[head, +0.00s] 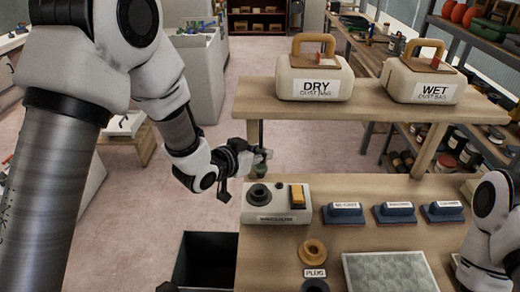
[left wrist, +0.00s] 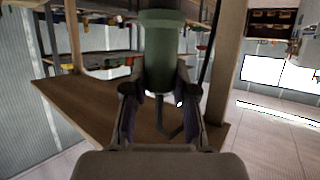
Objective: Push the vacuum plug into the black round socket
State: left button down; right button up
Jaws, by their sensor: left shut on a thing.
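My left gripper (head: 262,157) is in the middle of the head view, just above and behind the white vacuum box. It is shut on a green cylindrical thing, which I take to be the vacuum plug; its green body (left wrist: 162,55) shows between the fingers in the left wrist view. The black round socket (head: 259,193) is on top of the box (head: 273,217), at its left. The plug is above the socket and apart from it. The plug's far end is hidden. My right arm shows at the right edge, but its gripper is out of view.
A yellow switch (head: 297,196) is on the box, right of the socket. A raised shelf (head: 375,103) with DRY (head: 315,80) and WET (head: 425,82) dust bags stands behind. A tan ring (head: 313,251), blue labelled blocks (head: 344,214) and a grey-green mat (head: 390,272) lie on the bench.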

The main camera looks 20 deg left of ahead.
aim_at(258, 174)
pick_arm(q)
jog(key=shift+w+f, duration=0.1)
jog(key=shift+f, duration=0.4)
jog(key=shift+a+f+b, duration=0.3)
jog(key=shift+f+b, duration=0.15)
jog(key=shift+b, duration=0.15)
jog(key=shift+s+d+f+b, duration=0.1)
jog(key=shift+s+f+b, duration=0.1)
jog(key=shift+f+b, duration=0.2)
jog(key=shift+w+f, duration=0.1)
jog(key=shift+f, duration=0.25)
jog(key=shift+r, duration=0.1)
jog(key=shift+f+b, duration=1.75)
jog(key=shift+f, duration=0.35)
